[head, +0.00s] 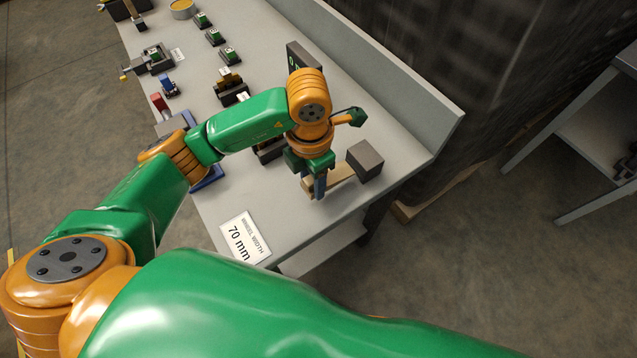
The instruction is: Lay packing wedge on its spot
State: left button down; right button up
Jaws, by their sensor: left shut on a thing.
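A tan wooden piece (340,175), which looks like the packing wedge, is at the near right end of the grey bench. My left gripper (319,193) points down at it and is shut on it, with the fingers partly covering it. I cannot tell whether the wedge touches the bench top. Its marked spot cannot be made out. My right gripper is not in view.
A dark grey block (365,160) stands just right of the wedge. A white "70 mm" card (244,238) lies at the bench's near edge. The grey bench (255,190) has a raised back wall. Several small green-topped parts line its far end.

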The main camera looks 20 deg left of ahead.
pick_arm(q)
jog(key=f, duration=0.1)
jog(key=f+p, duration=0.1)
jog(key=f, duration=0.2)
jog(key=shift+w+d, duration=0.3)
jog(key=shift+w+f, duration=0.1)
jog(key=shift+f, duration=0.05)
jog(key=shift+f, duration=0.2)
jog(key=shift+c, duration=1.7)
grip_release()
jog(key=shift+r, duration=0.1)
jog(key=shift+r, duration=0.1)
jog(key=shift+r, duration=0.3)
notch_tip(320, 180, up, 12)
jog(key=shift+f, duration=0.25)
